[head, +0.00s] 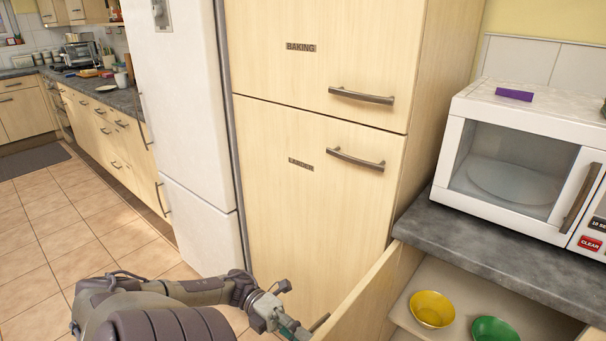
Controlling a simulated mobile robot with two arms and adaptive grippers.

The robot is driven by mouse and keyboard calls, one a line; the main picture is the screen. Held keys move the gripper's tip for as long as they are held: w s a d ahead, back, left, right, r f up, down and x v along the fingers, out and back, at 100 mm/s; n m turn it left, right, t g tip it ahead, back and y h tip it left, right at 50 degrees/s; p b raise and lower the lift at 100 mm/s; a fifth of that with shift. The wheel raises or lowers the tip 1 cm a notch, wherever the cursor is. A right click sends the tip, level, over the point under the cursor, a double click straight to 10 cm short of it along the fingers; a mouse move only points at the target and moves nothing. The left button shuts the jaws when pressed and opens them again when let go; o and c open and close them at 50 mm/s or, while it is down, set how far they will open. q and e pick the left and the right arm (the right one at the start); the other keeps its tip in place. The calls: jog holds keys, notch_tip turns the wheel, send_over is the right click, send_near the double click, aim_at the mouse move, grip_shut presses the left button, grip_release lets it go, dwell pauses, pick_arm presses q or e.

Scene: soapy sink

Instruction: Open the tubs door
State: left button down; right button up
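A light wood lower cupboard door (365,301) under the counter stands open, swung out to the left. Its front faces away, so any label on it is hidden. A dark handle end (319,322) shows at its outer edge. Inside the cupboard (432,277), a yellow bowl (432,309) and a green bowl (494,330) sit on a shelf. My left gripper (296,331) is at the handle side of this door, close to the handle. Its fingertips are partly cut off by the bottom edge, so I cannot tell its grip. My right gripper is out of view.
A grey counter (505,262) with a white microwave (530,160) and a purple block (514,94) on it is above the cupboard. Tall cupboard doors labelled BAKING (320,75) and a white fridge (178,130) stand behind. Tiled floor (60,225) is clear at left.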

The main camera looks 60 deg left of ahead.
pick_arm(q)
jog(key=c, duration=1.1)
grip_release()
jog(key=shift+w, duration=0.15)
jog(key=shift+a, duration=0.1)
jog(key=v, duration=1.2)
